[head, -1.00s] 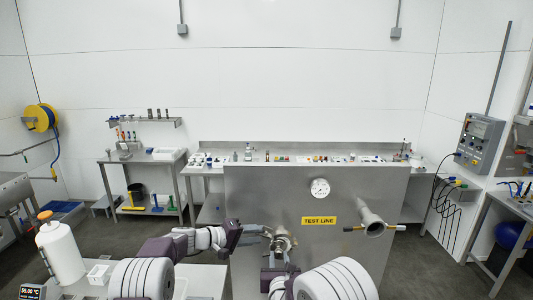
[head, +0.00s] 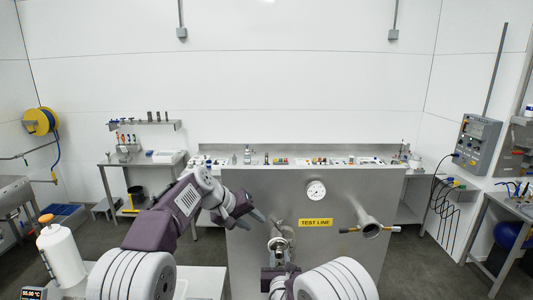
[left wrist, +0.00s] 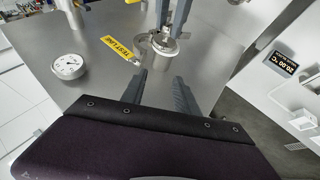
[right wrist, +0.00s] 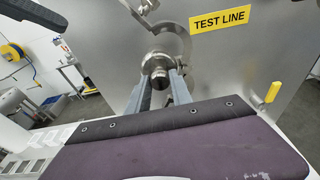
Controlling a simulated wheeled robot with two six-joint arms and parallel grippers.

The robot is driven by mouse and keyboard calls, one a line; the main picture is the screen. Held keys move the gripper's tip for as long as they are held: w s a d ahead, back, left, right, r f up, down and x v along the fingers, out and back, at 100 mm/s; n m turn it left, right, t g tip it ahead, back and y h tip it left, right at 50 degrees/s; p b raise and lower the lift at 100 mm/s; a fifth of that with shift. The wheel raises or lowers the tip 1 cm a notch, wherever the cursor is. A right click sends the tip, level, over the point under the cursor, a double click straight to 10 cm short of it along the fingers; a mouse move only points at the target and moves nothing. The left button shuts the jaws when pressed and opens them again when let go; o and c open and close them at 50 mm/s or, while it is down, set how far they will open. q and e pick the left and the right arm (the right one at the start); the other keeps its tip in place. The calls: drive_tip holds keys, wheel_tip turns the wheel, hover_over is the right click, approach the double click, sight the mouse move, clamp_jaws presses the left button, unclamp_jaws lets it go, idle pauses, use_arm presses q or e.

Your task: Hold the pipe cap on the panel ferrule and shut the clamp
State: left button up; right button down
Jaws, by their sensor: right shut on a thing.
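My right gripper (right wrist: 163,92) is shut on the pipe cap (right wrist: 158,64), a round steel piece with a short stub between the fingers. The cap is at the panel ferrule, whose face is hidden behind it; I cannot tell whether they touch. The steel clamp (right wrist: 186,38) shows as a curved jaw standing apart from the cap on its upper right; its other parts are partly hidden. In the head view, the right gripper (head: 278,262) is below the clamp area. My left gripper (head: 255,218) is open and empty, up and left of the cap. Its parted fingers show in the left wrist view (left wrist: 162,88).
The steel panel (head: 255,187) carries a yellow TEST LINE label (head: 316,223), a round gauge (head: 316,190) and a protruding pipe (head: 368,225) with a yellow-handled valve to the right. A white bottle (head: 62,255) stands at the left. Space around the left gripper is clear.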

drive_tip(key=shift+w+a+f, duration=0.15)
drive_tip(key=shift+w+f, duration=0.1)
drive_tip(key=shift+w, duration=0.2)
use_arm(q)
drive_tip(key=s+a+f+m+g+y, duration=0.2)
drive_tip(key=s+a+f+y, duration=0.1)
drive_tip(key=a+f+y, duration=0.45)
use_arm(e)
drive_tip(key=shift+s+r, duration=0.1)
drive_tip(key=shift+s, duration=0.1)
drive_tip(key=shift+w, duration=0.1)
use_arm(q)
drive_tip(key=a+r+m+t+y, duration=0.1)
drive_tip(key=a+m+t+y, duration=0.2)
drive_tip(key=a+m+y, duration=0.3)
drive_tip(key=a+m, duration=0.1)
drive_tip(key=a, duration=0.4)
drive_tip(key=shift+w+r+m+t, duration=0.25)
drive_tip(key=shift+m+t, duration=0.05)
drive_tip(key=shift+a+f, duration=0.1)
drive_tip(key=shift+f+b, duration=0.4)
drive_tip(key=shift+b, duration=0.05)
use_arm(e)
drive_tip(key=shift+s, duration=0.35)
